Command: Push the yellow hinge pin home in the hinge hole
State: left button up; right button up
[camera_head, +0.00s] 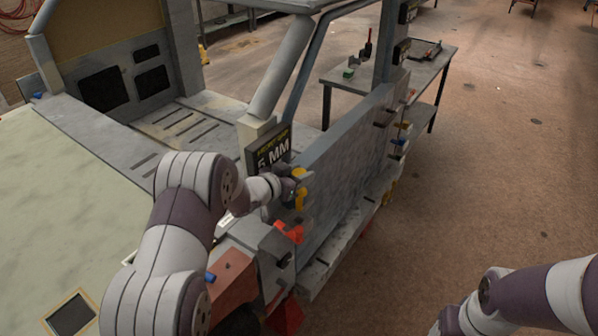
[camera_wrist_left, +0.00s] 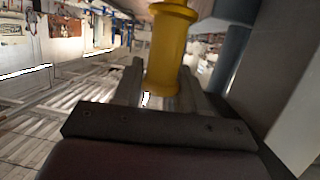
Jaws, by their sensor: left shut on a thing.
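The yellow hinge pin (camera_head: 301,199) shows beside the front end of the grey door panel (camera_head: 345,165) in the head view. In the left wrist view the pin (camera_wrist_left: 170,52) is a large yellow cylinder with a wider collar, standing between my fingers. My left gripper (camera_head: 292,190) is shut on the pin; its fingers also show in the wrist view (camera_wrist_left: 160,88). The hinge hole is hidden, so I cannot tell how deep the pin sits. My right arm enters at the lower right, but its gripper is out of the picture.
An orange-red part (camera_head: 289,232) sits just below the left gripper. A dark "5 MM" sign (camera_head: 270,150) stands close behind it. A workbench (camera_head: 425,68) stands at the back. The floor right of the door is clear.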

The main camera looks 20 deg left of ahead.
aim_at(297, 205)
pick_arm(q)
notch_tip(297, 205, down, 2)
jog(key=shift+s+f+b, duration=0.1)
jog(key=shift+f+b, duration=0.05)
jog(key=shift+b, duration=0.45)
jog(key=shift+f, duration=0.2)
pick_arm(e)
notch_tip(297, 205, down, 2)
jog(key=shift+f, duration=0.1)
jog(key=shift+r, duration=0.2)
dwell(0.5)
pick_arm(q)
jog(key=shift+f+b, duration=3)
jog(key=shift+f, duration=1)
pick_arm(e)
notch_tip(297, 205, down, 6)
pick_arm(q)
jog(key=o, duration=1.3)
pick_arm(e)
jog(key=shift+s, duration=0.1)
pick_arm(q)
jog(key=b+v, duration=0.2)
jog(key=v, duration=1)
jog(key=shift+s+a+r, duration=0.15)
jog(key=shift+s, duration=0.2)
pick_arm(e)
notch_tip(297, 205, down, 2)
jog(key=shift+f, duration=0.25)
pick_arm(q)
jog(key=shift+w, duration=0.1)
